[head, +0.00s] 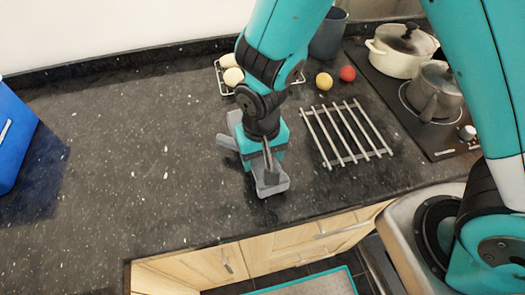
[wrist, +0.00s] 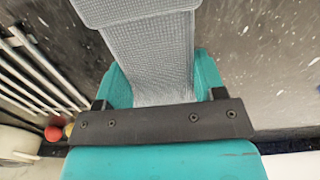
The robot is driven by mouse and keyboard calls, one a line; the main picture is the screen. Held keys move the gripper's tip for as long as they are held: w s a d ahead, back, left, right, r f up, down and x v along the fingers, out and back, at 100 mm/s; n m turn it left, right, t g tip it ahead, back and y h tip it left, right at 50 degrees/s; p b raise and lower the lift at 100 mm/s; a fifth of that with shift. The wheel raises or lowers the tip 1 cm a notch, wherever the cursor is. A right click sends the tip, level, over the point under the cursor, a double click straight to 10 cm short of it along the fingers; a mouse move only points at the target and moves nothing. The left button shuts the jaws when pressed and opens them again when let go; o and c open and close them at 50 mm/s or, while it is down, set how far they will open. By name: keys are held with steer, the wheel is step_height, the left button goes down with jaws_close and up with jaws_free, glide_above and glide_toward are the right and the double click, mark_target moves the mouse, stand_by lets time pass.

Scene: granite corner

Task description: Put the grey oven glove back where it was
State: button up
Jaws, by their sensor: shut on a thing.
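The grey oven glove (head: 274,188) is at the counter's front middle in the head view, partly hidden by my gripper (head: 268,168). Part of it shows on the left of my gripper as well. In the wrist view the glove (wrist: 150,50) is a grey, finely textured fabric running up from between my jaws. My gripper is shut on it, pointing down. I cannot tell whether the glove touches the worktop.
A metal rack (head: 346,134) lies just right of my gripper. A white pot (head: 393,60) and a grey pan (head: 436,92) stand on the hob. A yellow ball (head: 324,81) and a red ball (head: 347,73) lie behind. A blue box (head: 14,135) is far left; the dark worktop (head: 120,150) between is clear.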

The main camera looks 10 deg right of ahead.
steer(key=shift+f, duration=0.75)
steer(key=o, duration=1.3)
steer(key=shift+r, duration=0.2)
steer(key=shift+r+p, duration=3.6)
steer(key=shift+r, duration=0.75)
